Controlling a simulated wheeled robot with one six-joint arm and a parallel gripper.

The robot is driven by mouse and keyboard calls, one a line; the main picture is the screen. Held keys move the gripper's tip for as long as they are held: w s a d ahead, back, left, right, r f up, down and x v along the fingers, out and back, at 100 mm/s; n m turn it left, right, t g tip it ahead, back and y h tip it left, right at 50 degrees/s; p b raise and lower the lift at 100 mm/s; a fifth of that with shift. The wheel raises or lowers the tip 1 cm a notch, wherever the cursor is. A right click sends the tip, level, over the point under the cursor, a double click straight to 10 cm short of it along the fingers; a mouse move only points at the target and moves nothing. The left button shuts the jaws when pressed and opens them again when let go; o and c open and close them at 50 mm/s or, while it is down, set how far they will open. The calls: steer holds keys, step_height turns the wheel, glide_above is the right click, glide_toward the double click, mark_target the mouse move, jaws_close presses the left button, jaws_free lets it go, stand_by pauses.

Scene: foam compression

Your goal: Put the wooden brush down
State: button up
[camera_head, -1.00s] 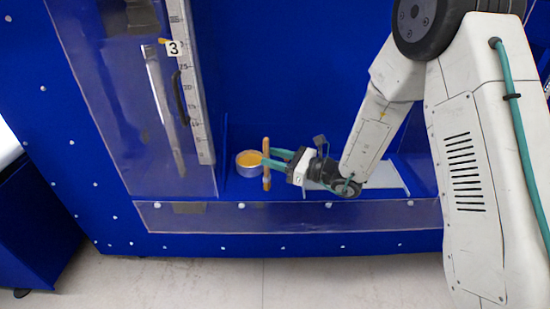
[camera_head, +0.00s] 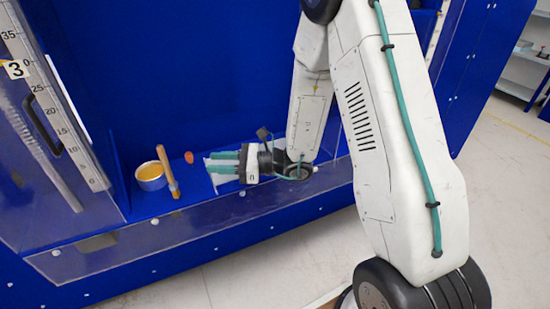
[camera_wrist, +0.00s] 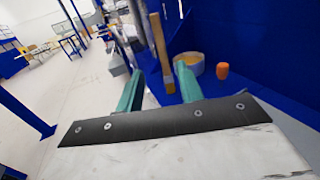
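The wooden brush (camera_head: 168,170) stands nearly upright, slightly tilted, on the blue ledge, just right of a metal can with yellow contents (camera_head: 150,177). My gripper (camera_head: 212,163) is open and empty to the right of the brush, with a clear gap between its teal fingertips and the handle. In the wrist view the brush (camera_wrist: 160,52) shows ahead, beyond my open fingers (camera_wrist: 158,82). The can (camera_wrist: 188,64) is right of it there. Whether anything supports the brush cannot be told.
A small orange object (camera_head: 188,157) lies behind and right of the brush. A clear panel (camera_head: 205,231) runs along the ledge's front. A ruler marked 3 (camera_head: 50,100) and a clear sheet stand at left. The blue back wall is close behind.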

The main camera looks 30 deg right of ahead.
steer(key=s+a+r+n+g+h, duration=0.3)
steer(key=s+r+n+g, duration=0.85)
steer(key=s, duration=0.55)
steer(key=s+d+r+n+t+h, duration=0.2)
steer(key=s+d+n+h, duration=0.4)
steer(key=d, duration=0.2)
steer(key=s+d+r+n+t+h, duration=0.3)
steer(key=s+d+n+h, duration=0.2)
steer(key=s+d+h, duration=0.2)
steer(key=shift+d+n, duration=0.35)
steer(key=shift+d, duration=0.15)
